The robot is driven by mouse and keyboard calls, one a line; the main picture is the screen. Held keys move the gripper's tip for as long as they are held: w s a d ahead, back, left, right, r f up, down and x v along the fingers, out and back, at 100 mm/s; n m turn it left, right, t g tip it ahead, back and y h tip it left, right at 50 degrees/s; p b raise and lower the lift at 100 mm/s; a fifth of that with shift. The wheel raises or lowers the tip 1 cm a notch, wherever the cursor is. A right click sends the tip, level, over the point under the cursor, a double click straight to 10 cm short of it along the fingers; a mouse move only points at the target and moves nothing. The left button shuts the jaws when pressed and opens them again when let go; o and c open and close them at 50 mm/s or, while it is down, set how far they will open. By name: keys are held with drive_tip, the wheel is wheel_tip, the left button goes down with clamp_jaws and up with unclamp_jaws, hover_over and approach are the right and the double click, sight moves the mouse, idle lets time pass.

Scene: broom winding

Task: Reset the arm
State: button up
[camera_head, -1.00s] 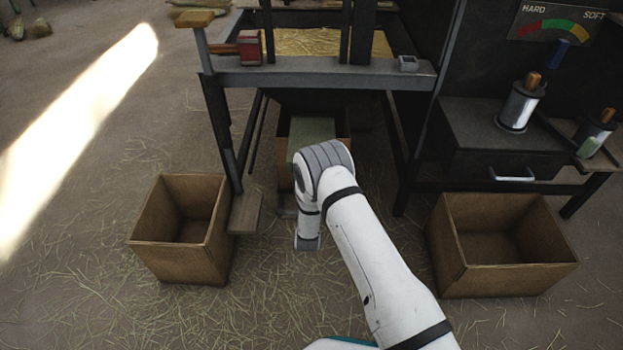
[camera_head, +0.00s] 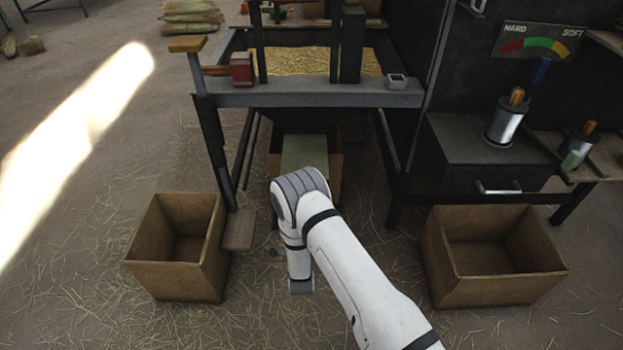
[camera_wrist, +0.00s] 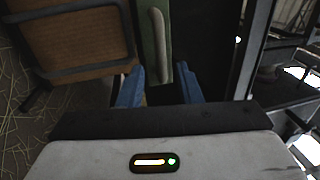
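My gripper (camera_wrist: 162,78) shows in the wrist view with its two blue fingers apart and nothing clearly held between them. A green panel (camera_wrist: 150,45) with a pale grey bar on it lies beyond the fingers. In the head view my white arm reaches forward from the bottom and bends down at the wrist in front of the bench; the gripper itself is mostly hidden there. A green surface (camera_head: 303,152) shows under the bench, just beyond my wrist.
Open empty boxes stand at left (camera_head: 176,280) and right (camera_head: 495,288). The metal bench (camera_head: 310,97) with straw spans the front. A dark drawer cabinet (camera_head: 480,150) with metal canisters stands at right. Straw-strewn floor lies between the boxes.

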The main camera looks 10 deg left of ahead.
drive_tip(key=w+d+r+n+g+p, duration=0.2)
drive_tip(key=w+r+p, duration=0.15)
drive_tip(key=r, duration=0.65)
drive_tip(key=w+d+r+n+g+h+p, duration=0.15)
drive_tip(key=r+p, duration=0.25)
drive_tip(key=r, duration=0.5)
drive_tip(key=w+d+r+n+g+p, duration=0.1)
drive_tip(key=w+d+r+g+p, duration=0.2)
drive_tip(key=r, duration=0.7)
drive_tip(key=s+d+r+n+g+p, duration=0.2)
drive_tip(key=s+d+r+p, duration=0.25)
drive_tip(key=r, duration=0.45)
drive_tip(key=s+d+r+n+g+p, duration=0.25)
drive_tip(key=d+r+p, duration=0.25)
drive_tip(key=r, duration=0.4)
drive_tip(key=s+d+r+n+g+p, duration=0.2)
drive_tip(key=s+r, duration=0.4)
drive_tip(key=s, duration=0.3)
drive_tip(key=s+d+r+n+g+h+p, duration=0.1)
drive_tip(key=s+d+r+p, duration=0.4)
drive_tip(key=s, duration=0.5)
drive_tip(key=s+d+r+n+g+h+p, duration=0.1)
drive_tip(key=s+d+r+n+g+p, duration=0.2)
drive_tip(key=s+d+r, duration=0.3)
drive_tip(key=s+r+n+p, duration=0.1)
drive_tip(key=s+r, duration=0.1)
drive_tip(key=s, duration=0.2)
drive_tip(key=shift+s, duration=0.15)
